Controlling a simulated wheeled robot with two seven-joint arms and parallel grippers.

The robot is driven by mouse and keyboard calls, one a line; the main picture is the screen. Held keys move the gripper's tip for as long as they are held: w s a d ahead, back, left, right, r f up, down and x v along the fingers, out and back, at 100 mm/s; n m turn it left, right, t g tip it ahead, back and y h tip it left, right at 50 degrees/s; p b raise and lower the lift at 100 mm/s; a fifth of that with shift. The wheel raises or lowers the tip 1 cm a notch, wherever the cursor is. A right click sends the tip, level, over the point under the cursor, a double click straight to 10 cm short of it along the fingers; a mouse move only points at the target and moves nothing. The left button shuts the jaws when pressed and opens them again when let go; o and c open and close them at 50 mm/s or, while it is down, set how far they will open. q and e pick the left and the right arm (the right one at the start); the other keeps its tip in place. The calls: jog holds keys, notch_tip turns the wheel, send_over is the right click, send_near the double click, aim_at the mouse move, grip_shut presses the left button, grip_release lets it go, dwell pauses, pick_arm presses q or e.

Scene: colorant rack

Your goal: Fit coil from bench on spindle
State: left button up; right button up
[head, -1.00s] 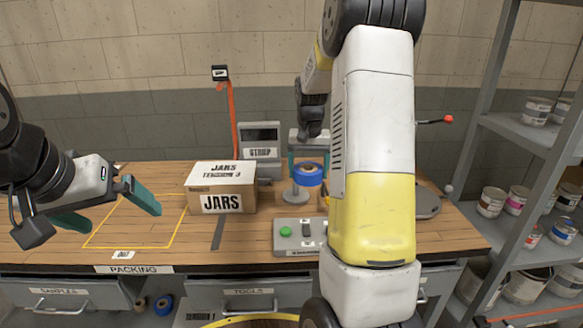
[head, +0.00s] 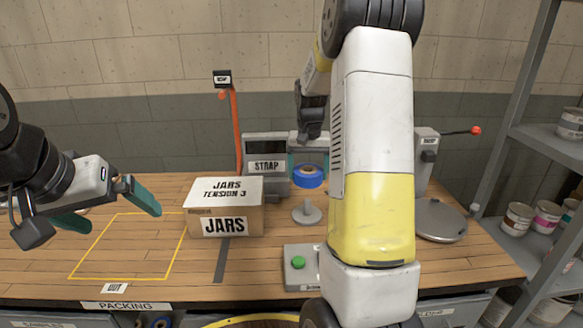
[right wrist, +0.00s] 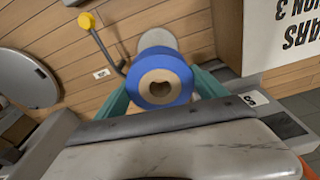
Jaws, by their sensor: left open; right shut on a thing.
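The blue coil (head: 308,176) with a tan core is between the teal fingers of my right gripper (head: 308,165), which is shut on it above the bench. The right wrist view shows the coil (right wrist: 152,91) face-on between the fingers, its hole open. The grey spindle (head: 307,211), a round base with a short post, stands on the bench below the coil in the head view. The coil is apart from it. A grey round shape, apparently the spindle base (right wrist: 158,38), shows partly behind the coil in the right wrist view. My left gripper (head: 108,207) is open and empty above the bench's left side.
A JARS box (head: 224,207) stands left of the spindle. A control box with a green button (head: 298,263) lies in front. The STRAP machine (head: 265,160) is behind. A round grey plate (head: 440,220) is at the right. The yellow outlined area (head: 130,245) is clear.

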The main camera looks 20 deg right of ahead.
send_over(307, 200)
jog(key=shift+w+d+f, duration=0.1)
jog(key=shift+w+f, duration=0.05)
jog(key=shift+f, duration=2.5)
jog(key=shift+f, duration=3.6)
jog(key=o, duration=1.5)
jog(key=shift+c, duration=0.2)
jog(key=shift+r, duration=0.1)
jog(key=r, duration=0.5)
jog(key=s+r, duration=0.1)
jog(key=r, duration=0.1)
jog(key=shift+a+r, duration=0.2)
jog(key=shift+r, duration=0.2)
jog(key=s+a+r+n+t+y, duration=0.1)
jog(key=s+a+r, duration=0.4)
jog(key=r, duration=0.4)
jog(key=s+a+r+n+t, duration=0.1)
jog(key=s+a+r, duration=0.2)
jog(key=s, duration=0.4)
jog(key=s+a+r+n+t+y, duration=0.1)
jog(key=s+a+r, duration=0.2)
jog(key=s, duration=0.3)
jog(key=s+a+r+n+t, duration=0.1)
jog(key=s+a+r, duration=0.2)
jog(key=s, duration=0.4)
jog(key=shift+s+r+n+t+y, duration=0.3)
jog(key=shift+s+n+t+y, duration=0.05)
jog(key=shift+n+t+y, duration=0.05)
